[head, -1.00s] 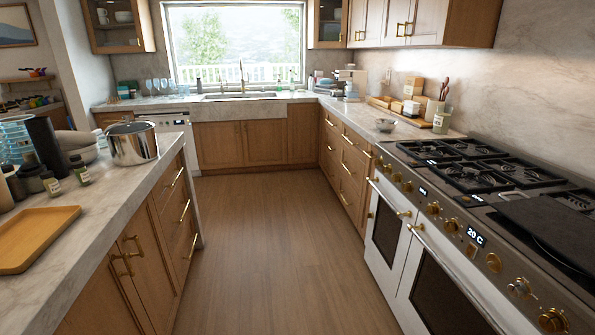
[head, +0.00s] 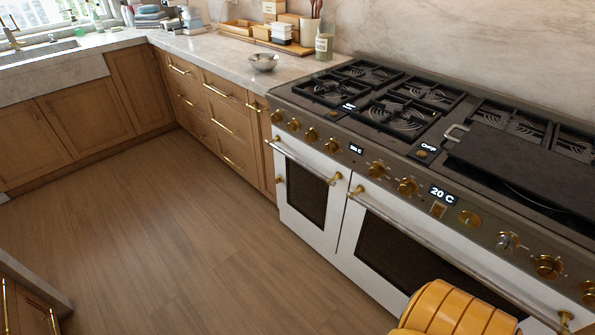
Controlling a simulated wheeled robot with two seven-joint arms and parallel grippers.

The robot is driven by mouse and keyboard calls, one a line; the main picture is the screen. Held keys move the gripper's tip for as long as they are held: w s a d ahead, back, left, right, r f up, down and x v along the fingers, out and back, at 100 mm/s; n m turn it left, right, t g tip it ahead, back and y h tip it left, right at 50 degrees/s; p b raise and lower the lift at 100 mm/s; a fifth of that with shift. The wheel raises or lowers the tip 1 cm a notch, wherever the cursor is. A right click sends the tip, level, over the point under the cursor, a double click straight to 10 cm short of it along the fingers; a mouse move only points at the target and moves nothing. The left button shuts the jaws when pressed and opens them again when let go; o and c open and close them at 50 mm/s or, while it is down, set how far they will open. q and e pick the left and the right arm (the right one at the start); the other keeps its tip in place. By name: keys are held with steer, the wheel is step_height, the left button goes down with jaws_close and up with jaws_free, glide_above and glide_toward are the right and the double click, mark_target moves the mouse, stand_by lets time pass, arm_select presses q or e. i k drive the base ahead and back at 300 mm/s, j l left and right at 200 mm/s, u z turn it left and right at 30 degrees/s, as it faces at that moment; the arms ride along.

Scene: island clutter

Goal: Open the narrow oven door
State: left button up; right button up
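The narrow oven door (head: 287,213) is white with a dark window (head: 306,193). It is on the left part of the range front and looks shut, flush with the front. Its bar handle (head: 302,160) runs along the top edge with brass end mounts. The wide oven door (head: 345,250) is just right of it and also looks shut, with its own long handle (head: 430,243). Neither of my grippers shows in the head view, so I cannot see their fingers. A rounded orange part of my arm shows at the bottom right, in front of the wide door.
The range (head: 470,190) has brass knobs along its front and a dark griddle plate (head: 520,165) on top. Wooden drawers (head: 228,118) adjoin it on the left. A bowl (head: 263,62) stands on the counter. The wooden floor (head: 190,240) before the narrow door is clear.

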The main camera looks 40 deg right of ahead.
mark_target(314, 190)
steer(key=i+z, duration=0.4)
steer(key=i+j+z, duration=0.1)
steer(key=i+z, duration=0.15)
steer(key=z, duration=0.15)
steer(key=i+j+z, duration=0.25)
steer(key=z, duration=0.15)
steer(key=i+j+z, duration=0.4)
steer(key=k+l, duration=0.05)
